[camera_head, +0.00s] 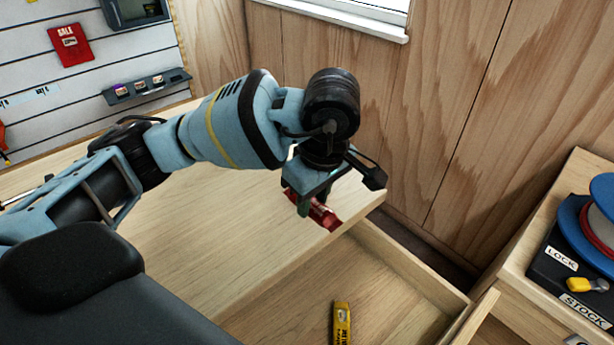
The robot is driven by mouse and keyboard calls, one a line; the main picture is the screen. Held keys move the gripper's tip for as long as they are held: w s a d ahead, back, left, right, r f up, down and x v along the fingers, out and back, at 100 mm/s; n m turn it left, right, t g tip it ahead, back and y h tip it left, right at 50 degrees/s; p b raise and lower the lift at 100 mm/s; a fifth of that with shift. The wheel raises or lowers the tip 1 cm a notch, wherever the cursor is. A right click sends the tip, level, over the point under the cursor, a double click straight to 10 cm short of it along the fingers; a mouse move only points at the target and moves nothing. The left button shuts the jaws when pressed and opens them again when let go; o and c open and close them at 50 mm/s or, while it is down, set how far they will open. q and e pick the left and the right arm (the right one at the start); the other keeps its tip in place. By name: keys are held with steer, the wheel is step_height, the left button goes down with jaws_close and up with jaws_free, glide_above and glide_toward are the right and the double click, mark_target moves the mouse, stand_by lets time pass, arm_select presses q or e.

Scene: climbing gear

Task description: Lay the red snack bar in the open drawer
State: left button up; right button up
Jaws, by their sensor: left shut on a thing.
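The red snack bar (323,214) is held in my left gripper (308,203), which is shut on it. The bar is near the right end of the wooden tabletop, close to the edge beside the open drawer; I cannot tell how high it is above the wood. The gripper hides part of the bar. The open drawer (405,305) is a pale wooden box below and to the right of the bar. A yellow item with dark print (342,322) lies in it, cut off by the lower picture edge. My right gripper is not in view.
A side counter (530,255) at the right holds a dark box (560,262) labelled LOCK and STOCK, a blue spool (585,225) and a yellow tag. The wooden wall (440,110) stands behind. Most of the visible drawer floor is clear.

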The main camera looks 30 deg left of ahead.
arm_select(q)
steer(key=shift+s+d+r, duration=0.1)
steer(key=shift+s+d, duration=0.45)
steer(key=shift+s, duration=0.1)
steer(key=shift+s+d, duration=0.15)
steer(key=shift+s, duration=0.05)
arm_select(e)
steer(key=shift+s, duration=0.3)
